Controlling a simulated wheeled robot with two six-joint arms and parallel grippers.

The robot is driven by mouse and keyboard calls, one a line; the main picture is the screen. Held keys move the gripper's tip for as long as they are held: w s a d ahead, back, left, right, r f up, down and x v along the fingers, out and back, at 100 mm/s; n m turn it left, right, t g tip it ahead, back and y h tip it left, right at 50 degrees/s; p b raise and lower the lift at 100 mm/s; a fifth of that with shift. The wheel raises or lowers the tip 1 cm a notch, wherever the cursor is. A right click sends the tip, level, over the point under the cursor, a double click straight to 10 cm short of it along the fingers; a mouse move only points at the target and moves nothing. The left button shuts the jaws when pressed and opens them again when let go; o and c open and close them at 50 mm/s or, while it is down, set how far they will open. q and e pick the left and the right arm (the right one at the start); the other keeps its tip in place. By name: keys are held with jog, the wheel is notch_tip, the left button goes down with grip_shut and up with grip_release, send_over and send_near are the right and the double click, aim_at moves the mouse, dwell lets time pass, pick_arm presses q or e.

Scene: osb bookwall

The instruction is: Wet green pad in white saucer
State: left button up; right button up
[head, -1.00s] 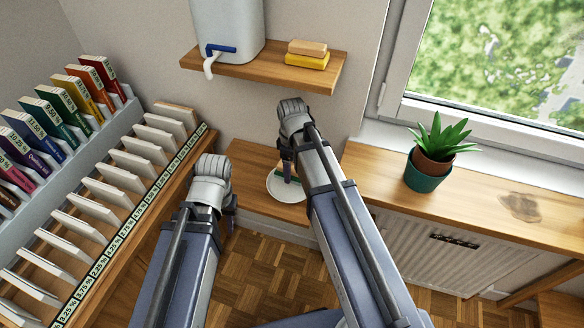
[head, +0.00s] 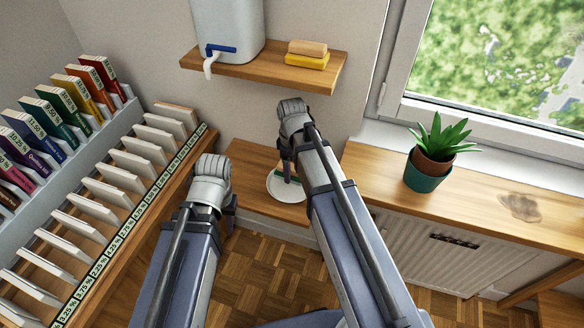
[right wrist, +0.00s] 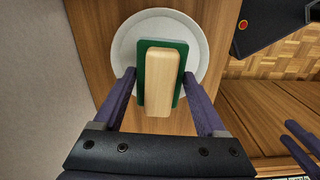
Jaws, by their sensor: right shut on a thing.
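The green pad (right wrist: 142,82) has a pale wooden block handle (right wrist: 165,72) on its back. My right gripper (right wrist: 158,82) is shut on it, with one finger on each side. The round white saucer (right wrist: 123,52) lies behind the pad in the right wrist view. In the head view the saucer (head: 285,193) rests on the low wooden surface, and my right gripper (head: 287,173) points down over it. Whether the pad touches the saucer, I cannot tell. My left gripper (head: 231,203) hangs to the left of the saucer; its fingertips are unclear.
A white water container (head: 226,28) with a blue tap stands on a wall shelf (head: 240,72) beside a yellow-and-tan block (head: 307,55). A potted plant (head: 428,170) and a dark wet-looking patch (head: 520,206) are on the right ledge. A sample rack (head: 125,235) lines the left.

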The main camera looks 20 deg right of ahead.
aim_at(292, 167)
notch_tip(292, 167, up, 4)
jog(key=p, duration=0.4)
jog(key=shift+r, duration=0.1)
dwell(0.6)
